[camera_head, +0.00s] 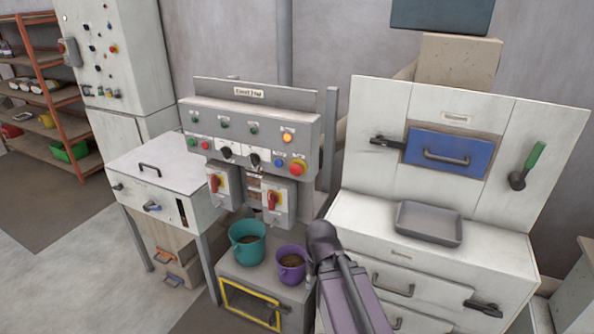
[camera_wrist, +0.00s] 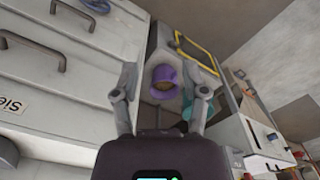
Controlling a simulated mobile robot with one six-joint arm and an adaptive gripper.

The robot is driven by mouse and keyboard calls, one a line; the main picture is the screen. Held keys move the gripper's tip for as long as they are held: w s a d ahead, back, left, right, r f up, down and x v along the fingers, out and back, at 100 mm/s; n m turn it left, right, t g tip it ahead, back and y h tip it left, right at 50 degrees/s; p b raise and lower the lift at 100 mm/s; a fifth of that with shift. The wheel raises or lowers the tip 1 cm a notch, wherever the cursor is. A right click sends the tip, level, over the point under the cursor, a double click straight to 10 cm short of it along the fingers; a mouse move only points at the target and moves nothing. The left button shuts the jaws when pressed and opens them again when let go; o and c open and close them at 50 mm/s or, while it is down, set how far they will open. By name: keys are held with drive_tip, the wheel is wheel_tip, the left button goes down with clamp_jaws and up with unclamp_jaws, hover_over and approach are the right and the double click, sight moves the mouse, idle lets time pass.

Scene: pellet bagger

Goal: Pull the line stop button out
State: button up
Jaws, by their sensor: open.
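A teal bucket (camera_head: 247,242) and a purple bucket (camera_head: 291,264) stand below the panel. Two switch boxes with red handles (camera_head: 216,183) (camera_head: 272,200) hang under it. The white cabinet with a grey tray (camera_head: 430,222) is at right. A blue button (camera_head: 279,162) sits close beside the red one.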

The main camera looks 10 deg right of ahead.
drive_tip(key=o, duration=0.6)
drive_tip(key=shift+c, duration=0.2)
drive_tip(key=n+t+h, duration=1)
drive_tip(key=n+t, duration=0.5)
drive_tip(key=n, duration=1.1)
approach(295, 172)
drive_tip(key=a+v, duration=0.1)
drive_tip(key=v, duration=0.2)
drive_tip(key=shift+d+r, duration=0.1)
drive_tip(key=shift+d, duration=0.05)
drive_tip(key=x, duration=1.3)
drive_tip(key=shift+w+d, duration=0.2)
drive_tip(key=shift+d, duration=0.2)
